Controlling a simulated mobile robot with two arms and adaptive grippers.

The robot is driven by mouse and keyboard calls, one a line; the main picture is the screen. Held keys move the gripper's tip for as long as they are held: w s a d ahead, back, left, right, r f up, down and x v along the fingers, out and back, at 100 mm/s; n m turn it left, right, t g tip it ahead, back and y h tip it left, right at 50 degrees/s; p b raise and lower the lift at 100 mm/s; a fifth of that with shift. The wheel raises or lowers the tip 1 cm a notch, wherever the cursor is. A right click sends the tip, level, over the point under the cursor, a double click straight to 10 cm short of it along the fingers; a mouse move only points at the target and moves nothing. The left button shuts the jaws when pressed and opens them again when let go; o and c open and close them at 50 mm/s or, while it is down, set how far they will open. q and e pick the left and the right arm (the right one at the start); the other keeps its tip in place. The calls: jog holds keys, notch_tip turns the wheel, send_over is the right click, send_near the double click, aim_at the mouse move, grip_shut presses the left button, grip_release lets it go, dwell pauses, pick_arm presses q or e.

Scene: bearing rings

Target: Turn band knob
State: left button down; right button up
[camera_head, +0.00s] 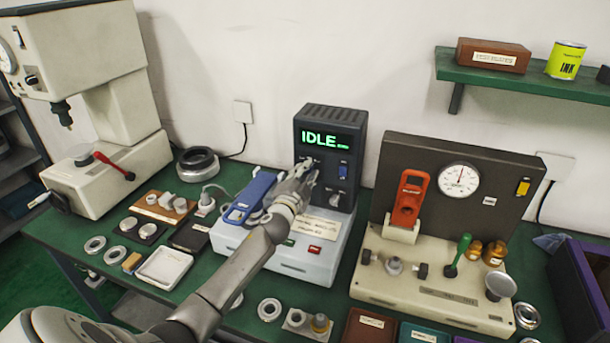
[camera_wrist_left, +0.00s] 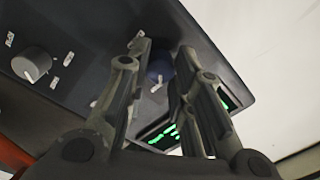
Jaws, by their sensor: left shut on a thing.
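The dark tester unit (camera_head: 352,122) stands upright at the back of the bench, with a green display (camera_head: 325,139) reading "IDLE". My left gripper (camera_head: 308,167) reaches its front panel and covers the panel's left part. In the left wrist view, the fingers (camera_wrist_left: 162,75) are closed around a dark blue knob (camera_wrist_left: 158,68) with a white pointer mark; the fingers partly hide it. A grey knob (camera_wrist_left: 32,64) with a white pointer and small labels sits apart from the fingers. The labels are too small to read, so I cannot tell which is the band knob. My right gripper is not in view.
A blue-handled fixture (camera_head: 250,195) lies left of my forearm on the light base. A gauge stand (camera_head: 459,180) with a red lever (camera_head: 408,200) stands at right. A press (camera_head: 100,130) stands at left. Rings and small trays fill the bench front.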

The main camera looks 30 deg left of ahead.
pick_arm(q)
jog(key=shift+m, duration=0.5)
jog(key=c, duration=1.2)
grip_release()
jog(key=shift+c, duration=0.2)
jog(key=v, duration=1.2)
